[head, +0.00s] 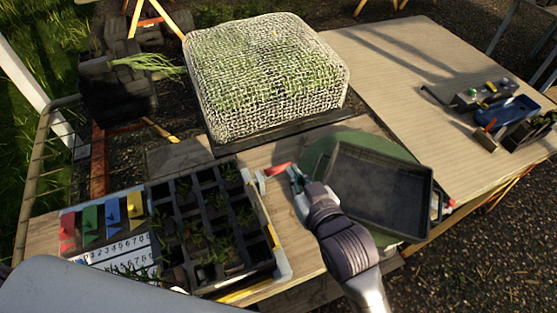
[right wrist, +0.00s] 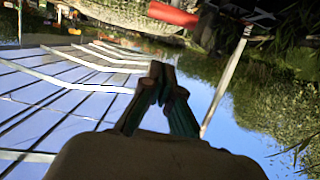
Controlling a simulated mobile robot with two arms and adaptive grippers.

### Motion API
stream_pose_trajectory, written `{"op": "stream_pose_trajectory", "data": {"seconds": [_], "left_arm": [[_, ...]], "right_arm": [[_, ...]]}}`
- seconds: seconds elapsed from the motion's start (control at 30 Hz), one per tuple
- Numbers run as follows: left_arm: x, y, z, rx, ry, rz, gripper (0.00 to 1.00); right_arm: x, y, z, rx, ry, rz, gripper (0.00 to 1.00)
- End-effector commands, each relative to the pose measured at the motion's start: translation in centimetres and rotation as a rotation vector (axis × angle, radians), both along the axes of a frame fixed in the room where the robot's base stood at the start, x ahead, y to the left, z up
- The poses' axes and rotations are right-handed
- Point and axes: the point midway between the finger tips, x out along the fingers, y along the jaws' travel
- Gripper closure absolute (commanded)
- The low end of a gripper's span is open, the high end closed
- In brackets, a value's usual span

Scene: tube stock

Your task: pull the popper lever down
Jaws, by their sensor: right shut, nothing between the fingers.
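The popper lever has a red handle (head: 279,168) that sticks out to the right from a grey post at the back right corner of the popper frame (head: 284,268). A black plug tray (head: 186,230) with several seedlings sits in this frame. My right gripper (head: 296,176) is shut and empty, just right of the red handle. In the right wrist view the closed fingertips (right wrist: 162,72) point toward the red handle (right wrist: 173,14), with a visible gap in the picture. I cannot tell the exact distance. My left gripper is not in view.
A dark empty tray (head: 385,185) lies on a green round turntable (head: 318,150) right of my right gripper. A mesh-covered block of plants (head: 265,75) stands behind. Coloured labels (head: 105,218) lie left of the plug tray. The right table (head: 410,65) is largely clear.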

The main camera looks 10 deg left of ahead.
Motion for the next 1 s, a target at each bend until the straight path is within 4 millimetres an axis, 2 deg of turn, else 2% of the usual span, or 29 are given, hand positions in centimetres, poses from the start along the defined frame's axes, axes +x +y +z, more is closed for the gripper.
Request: {"op": "stream_pose_trajectory", "data": {"seconds": [0.1, 0.27, 0.63, 0.8, 1.0], "left_arm": [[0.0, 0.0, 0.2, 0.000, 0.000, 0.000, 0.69], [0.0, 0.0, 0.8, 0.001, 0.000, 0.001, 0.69], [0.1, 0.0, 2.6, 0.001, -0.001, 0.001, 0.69], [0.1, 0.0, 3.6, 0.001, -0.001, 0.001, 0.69], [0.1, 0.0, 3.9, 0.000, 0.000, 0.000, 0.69]], "right_arm": [[0.5, 1.0, 0.7, 0.012, -0.027, 0.015, 1.00], [2.2, 2.1, 0.3, 0.012, -0.026, 0.014, 1.00], [8.3, 6.2, -1.6, 0.010, -0.024, 0.013, 1.00], [6.9, 5.2, -4.0, 0.007, -0.020, 0.012, 1.00], [6.3, 4.8, -5.1, 0.010, -0.022, 0.012, 1.00]]}}
